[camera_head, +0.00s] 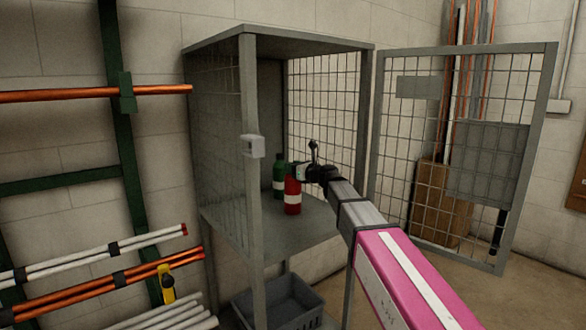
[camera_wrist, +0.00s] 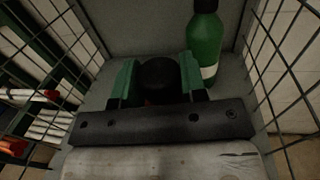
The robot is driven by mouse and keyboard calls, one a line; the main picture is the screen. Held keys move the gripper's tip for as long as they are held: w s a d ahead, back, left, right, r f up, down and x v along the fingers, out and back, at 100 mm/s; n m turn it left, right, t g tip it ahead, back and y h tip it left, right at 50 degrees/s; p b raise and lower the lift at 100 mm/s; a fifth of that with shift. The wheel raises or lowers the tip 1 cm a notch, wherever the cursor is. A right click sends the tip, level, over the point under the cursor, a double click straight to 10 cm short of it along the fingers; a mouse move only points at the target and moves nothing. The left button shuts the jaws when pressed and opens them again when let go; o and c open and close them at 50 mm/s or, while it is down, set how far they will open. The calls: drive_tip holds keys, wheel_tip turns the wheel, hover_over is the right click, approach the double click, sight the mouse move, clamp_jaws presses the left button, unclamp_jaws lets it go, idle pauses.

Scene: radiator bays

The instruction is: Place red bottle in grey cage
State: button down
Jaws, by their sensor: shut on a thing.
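The grey cage (camera_head: 248,90) is a mesh cabinet with a shelf, and its door (camera_head: 545,130) stands open to the right. The red bottle (camera_head: 292,196) is upright inside the cage, at the shelf; I cannot tell if its base touches. My gripper (camera_head: 308,172) reaches in through the open front and is at the bottle's top. In the wrist view my gripper (camera_wrist: 160,80) has its green fingers on both sides of a dark round cap (camera_wrist: 158,74), with a little red below it. Most of the red bottle is hidden there.
A green bottle (camera_head: 279,176) stands on the shelf close behind and left of the red one; it also shows in the wrist view (camera_wrist: 205,45). A grey crate (camera_head: 285,308) sits below the shelf. A pipe rack (camera_head: 125,130) stands left of the cage.

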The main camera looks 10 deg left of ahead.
drive_tip(key=c, duration=0.7)
unclamp_jaws()
drive_tip(key=shift+o, duration=0.2)
drive_tip(key=v, duration=1.2)
drive_tip(key=shift+d, duration=0.1)
